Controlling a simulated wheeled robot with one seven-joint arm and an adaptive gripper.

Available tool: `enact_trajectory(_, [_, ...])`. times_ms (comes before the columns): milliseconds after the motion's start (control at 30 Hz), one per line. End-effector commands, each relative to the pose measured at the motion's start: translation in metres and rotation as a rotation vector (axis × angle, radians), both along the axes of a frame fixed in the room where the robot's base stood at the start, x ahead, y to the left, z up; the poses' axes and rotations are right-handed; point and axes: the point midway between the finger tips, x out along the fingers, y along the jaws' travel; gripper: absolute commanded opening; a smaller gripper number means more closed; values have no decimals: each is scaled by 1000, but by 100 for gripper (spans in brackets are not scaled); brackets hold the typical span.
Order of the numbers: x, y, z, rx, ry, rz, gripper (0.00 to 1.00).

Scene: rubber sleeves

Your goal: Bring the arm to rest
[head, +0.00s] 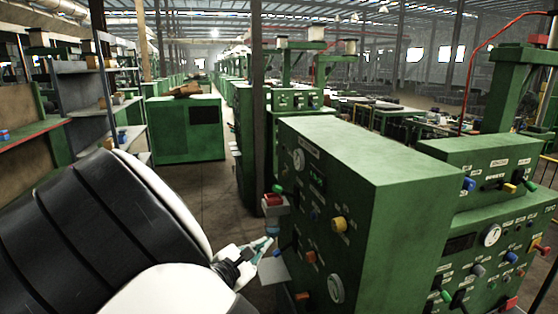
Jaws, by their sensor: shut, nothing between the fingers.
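My arm, white with a dark ribbed section, fills the lower left of the head view and reaches towards the middle. My gripper (263,246) is at its end, small in the picture, with its thin fingers together and nothing seen between them. It is in front of the left edge of a green control cabinet (345,200), close to the cabinet's panel side. I cannot tell whether it touches anything there. Part of the gripper's base is hidden behind the white arm links.
A second green cabinet (490,225) stands to the right. Shelves (85,95) stand at left. A green cabinet (186,130) stands farther back, with open floor (200,178) before it.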

Motion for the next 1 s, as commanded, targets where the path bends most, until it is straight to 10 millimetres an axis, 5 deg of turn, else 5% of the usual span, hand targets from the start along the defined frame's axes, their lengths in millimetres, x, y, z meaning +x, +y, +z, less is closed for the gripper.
enact_trajectory(367, [6, -56, 10, 142, 28, -169, 0])
enact_trajectory(600, [0, -110, 18, 303, 57, -346, 0])
enact_trajectory(1000, [-57, -223, 35, 825, 98, -798, 0])
